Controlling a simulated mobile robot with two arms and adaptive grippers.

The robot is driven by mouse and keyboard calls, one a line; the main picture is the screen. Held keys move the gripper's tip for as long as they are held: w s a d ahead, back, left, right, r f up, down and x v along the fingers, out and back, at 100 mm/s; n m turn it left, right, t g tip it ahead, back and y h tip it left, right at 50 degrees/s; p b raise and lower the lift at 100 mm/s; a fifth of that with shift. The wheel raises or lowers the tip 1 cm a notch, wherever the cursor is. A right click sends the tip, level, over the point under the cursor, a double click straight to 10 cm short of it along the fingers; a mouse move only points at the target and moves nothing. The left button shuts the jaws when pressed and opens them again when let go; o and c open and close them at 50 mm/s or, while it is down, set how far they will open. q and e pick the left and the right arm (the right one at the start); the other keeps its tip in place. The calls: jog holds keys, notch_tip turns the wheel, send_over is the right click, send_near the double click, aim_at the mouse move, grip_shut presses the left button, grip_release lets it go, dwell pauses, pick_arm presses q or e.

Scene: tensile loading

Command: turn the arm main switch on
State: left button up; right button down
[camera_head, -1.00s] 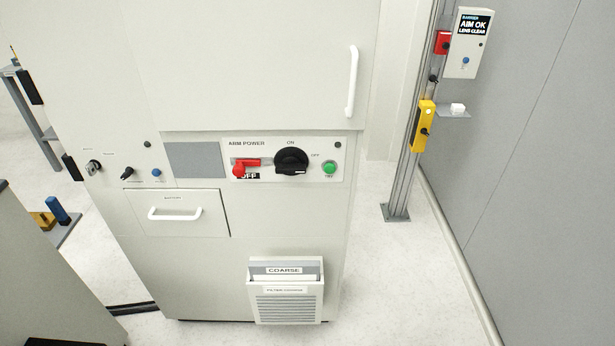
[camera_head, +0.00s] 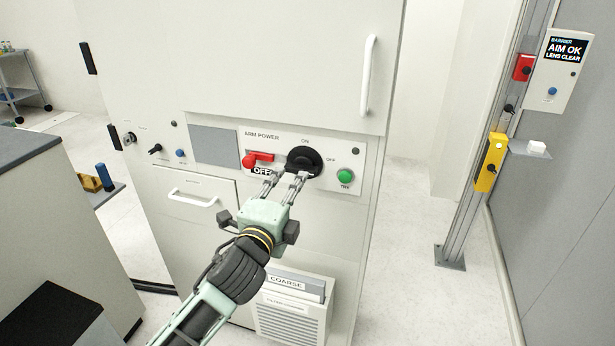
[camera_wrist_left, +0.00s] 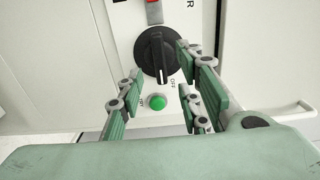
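The black rotary main switch (camera_head: 304,161) sits on the ARM POWER panel (camera_head: 330,150) of the white cabinet. In the left wrist view the same switch (camera_wrist_left: 156,56) has its handle pointing along the picture's vertical, with its white mark toward OFF. My left gripper (camera_head: 285,176) is in front of the panel at the switch's lower left. In the left wrist view its fingers (camera_wrist_left: 155,75) are spread apart, with the switch showing between and beyond them. Whether a finger touches the knob I cannot tell. The right gripper is in neither view.
A red lever (camera_head: 256,160) with an OFF label is left of the switch. A green TRY button (camera_head: 345,176) is at its lower right. A drawer handle (camera_head: 193,197) is lower left, and a COARSE filter box (camera_head: 292,310) is below. A post (camera_head: 480,200) stands at right.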

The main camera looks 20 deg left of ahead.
aim_at(301, 168)
pick_arm(q)
jog(key=w, duration=0.6)
jog(key=shift+w+d, duration=0.15)
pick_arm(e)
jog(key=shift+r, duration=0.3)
pick_arm(q)
grip_shut()
